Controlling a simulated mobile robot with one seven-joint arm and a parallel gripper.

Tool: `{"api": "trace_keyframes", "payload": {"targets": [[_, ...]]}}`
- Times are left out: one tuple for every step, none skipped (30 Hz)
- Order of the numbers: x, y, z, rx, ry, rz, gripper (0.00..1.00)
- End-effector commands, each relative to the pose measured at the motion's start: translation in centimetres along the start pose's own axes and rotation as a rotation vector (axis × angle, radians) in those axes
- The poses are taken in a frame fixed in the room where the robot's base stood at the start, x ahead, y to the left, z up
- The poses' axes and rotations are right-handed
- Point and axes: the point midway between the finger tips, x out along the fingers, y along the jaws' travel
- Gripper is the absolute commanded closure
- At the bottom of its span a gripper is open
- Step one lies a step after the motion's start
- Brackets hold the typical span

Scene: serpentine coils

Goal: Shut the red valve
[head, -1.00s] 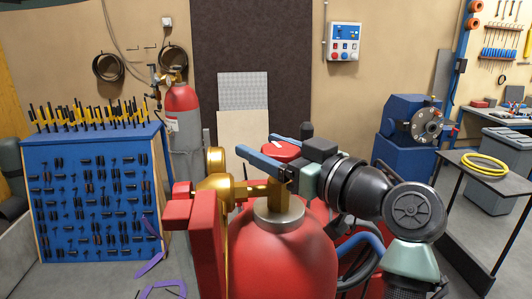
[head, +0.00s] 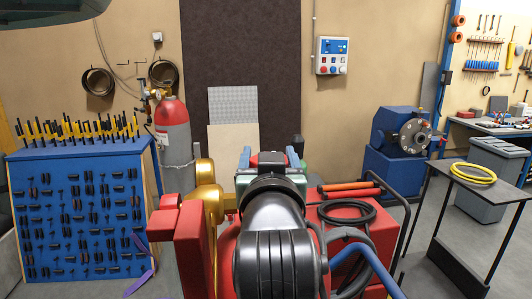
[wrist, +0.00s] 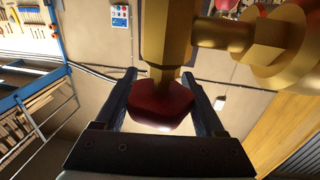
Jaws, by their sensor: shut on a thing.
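The red valve (wrist: 160,106) is a dark red faceted knob on a brass stem (wrist: 165,40), and it shows in the wrist view. My gripper (wrist: 170,100) has one finger on each side of the knob and is shut on it. The brass fitting (head: 204,185) shows left of my wrist, above the red tank, which is mostly hidden behind my arm.
A red block (head: 178,235) stands close on the left. A red cart (head: 350,225) with a black hose is close on the right. A blue cabinet (head: 80,215), a grey cylinder with a red top (head: 172,130) and a table with a yellow coil (head: 470,173) stand farther off.

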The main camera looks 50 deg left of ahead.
Motion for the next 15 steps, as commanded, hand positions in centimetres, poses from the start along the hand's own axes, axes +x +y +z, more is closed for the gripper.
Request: {"api": "trace_keyframes", "payload": {"targets": [[-0.01,-0.06,-0.21,0.0,0.003,0.014,0.84],[-0.01,-0.03,-0.21,0.001,0.003,0.023,0.84],[0.0,0.0,-0.19,0.001,0.003,0.034,0.84],[0.0,0.04,-0.18,0.001,0.003,0.041,0.84],[-0.01,0.07,-0.17,0.0,0.002,0.048,0.84],[-0.01,0.1,-0.16,0.001,0.002,0.054,0.84],[-0.01,0.14,-0.15,0.001,0.002,0.059,0.84],[-0.01,0.17,-0.14,0.001,0.002,0.063,0.84],[-0.01,0.18,-0.13,0.001,0.002,0.066,0.84],[-0.01,0.19,-0.12,0.001,0.002,0.067,0.84],[-0.01,0.2,-0.12,0.001,0.002,0.069,0.84],[-0.01,0.21,-0.11,0.001,0.002,0.07,0.84],[-0.01,0.21,-0.1,0.001,0.002,0.07,0.84],[-0.01,0.22,-0.1,0.001,0.002,0.071,0.84],[-0.01,0.22,-0.09,0.001,0.002,0.071,0.84]]}}
